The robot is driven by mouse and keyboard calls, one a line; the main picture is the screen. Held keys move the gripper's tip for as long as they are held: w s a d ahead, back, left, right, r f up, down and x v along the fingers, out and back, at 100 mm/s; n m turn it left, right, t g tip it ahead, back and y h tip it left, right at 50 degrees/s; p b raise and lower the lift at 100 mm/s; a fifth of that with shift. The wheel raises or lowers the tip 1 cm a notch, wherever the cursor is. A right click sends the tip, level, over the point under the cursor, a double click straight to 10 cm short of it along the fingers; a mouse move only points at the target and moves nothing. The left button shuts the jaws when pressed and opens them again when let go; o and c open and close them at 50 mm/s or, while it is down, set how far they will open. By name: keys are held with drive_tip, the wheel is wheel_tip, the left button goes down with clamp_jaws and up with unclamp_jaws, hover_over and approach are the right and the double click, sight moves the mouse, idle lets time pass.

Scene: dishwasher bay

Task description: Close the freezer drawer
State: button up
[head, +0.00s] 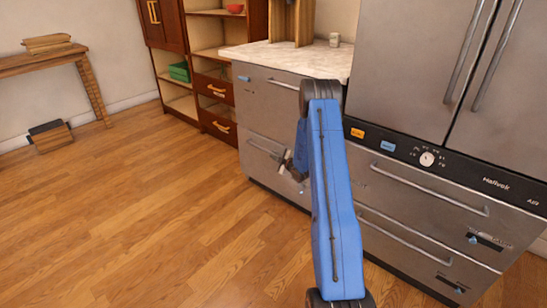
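The refrigerator (405,75) stands at the right, with two steel freezer drawers below its dark control panel. The upper freezer drawer (470,222) has a long bar handle. The lower freezer drawer (440,270) has a similar handle. Both fronts look about flush, with no clear gap, but my blue arm covers their left ends, so I cannot tell if one is slightly open. My gripper (286,162) is small in view, left of the arm, in front of the lower steel drawer of the counter unit. It is apart from the freezer drawers. Its finger opening is unclear.
A steel two-drawer unit (268,105) under a pale countertop (290,58) stands left of the refrigerator. A wooden shelf cabinet (205,38) is behind it. A wooden table (42,62) and a small box (50,136) are at the far left. The wooden floor (130,220) is clear.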

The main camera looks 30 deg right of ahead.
drive_tip(key=o, duration=0.4)
drive_tip(key=shift+d, duration=0.3)
drive_tip(key=shift+s, duration=0.1)
drive_tip(key=v, duration=1.7)
drive_tip(key=shift+a, duration=0.15)
drive_tip(key=shift+r, duration=0.1)
